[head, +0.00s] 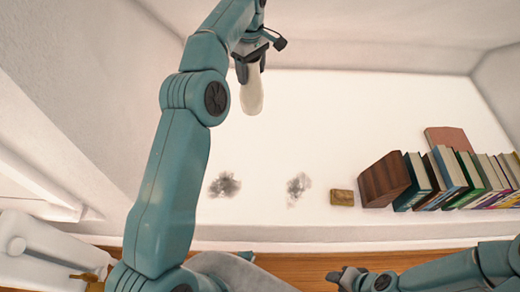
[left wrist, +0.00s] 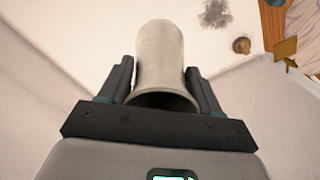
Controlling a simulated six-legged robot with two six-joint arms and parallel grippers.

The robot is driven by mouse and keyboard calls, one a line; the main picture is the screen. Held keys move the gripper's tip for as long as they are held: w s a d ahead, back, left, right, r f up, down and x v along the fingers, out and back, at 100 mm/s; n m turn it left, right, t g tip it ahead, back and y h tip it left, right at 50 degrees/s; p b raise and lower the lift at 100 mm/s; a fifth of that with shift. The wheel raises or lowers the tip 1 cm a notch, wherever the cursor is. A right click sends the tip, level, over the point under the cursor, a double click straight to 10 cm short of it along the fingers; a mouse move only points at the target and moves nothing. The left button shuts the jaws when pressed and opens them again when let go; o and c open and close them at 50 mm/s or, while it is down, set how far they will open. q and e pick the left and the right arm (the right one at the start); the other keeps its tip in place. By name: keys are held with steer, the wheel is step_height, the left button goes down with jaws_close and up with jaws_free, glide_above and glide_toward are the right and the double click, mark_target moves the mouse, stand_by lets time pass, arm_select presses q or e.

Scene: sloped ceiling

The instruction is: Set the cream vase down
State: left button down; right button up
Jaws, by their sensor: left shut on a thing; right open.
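The cream vase (head: 251,95) is in my left gripper (head: 250,66) at the upper middle of the head view. Its body points down from the jaws over the white surface (head: 310,130). I cannot tell how far it is above that surface. In the left wrist view the vase (left wrist: 160,52) sits between the two dark fingers, its rim toward the camera. My left gripper is shut on it. My right gripper (head: 347,276) is open and empty at the bottom of the head view, near the wooden strip.
Two dark smudges (head: 224,185) mark the white surface. A small tan block (head: 342,198), a brown wooden block (head: 384,180) and a row of books (head: 450,172) stand at the right. A reddish-brown piece (head: 448,138) lies behind them. The middle and back are clear.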

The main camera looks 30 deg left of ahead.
mark_target(260, 111)
arm_select(q)
steer(key=shift+w+d+f, duration=0.25)
steer(key=shift+d+f, duration=0.5)
steer(key=shift+f, duration=0.2)
steer(key=shift+d+f, duration=0.4)
steer(key=shift+f, duration=0.1)
step_height(260, 111, down, 14)
steer(key=b, duration=0.3)
steer(key=shift+w+d+r, duration=0.1)
steer(key=shift+r, duration=0.15)
step_height(260, 111, down, 6)
steer(key=shift+f+b, duration=0.2)
steer(key=shift+b, duration=0.15)
steer(key=shift+f, duration=0.1)
steer(key=shift+f, duration=0.2)
steer(key=shift+c, duration=1)
jaws_free()
steer(key=shift+r, duration=0.1)
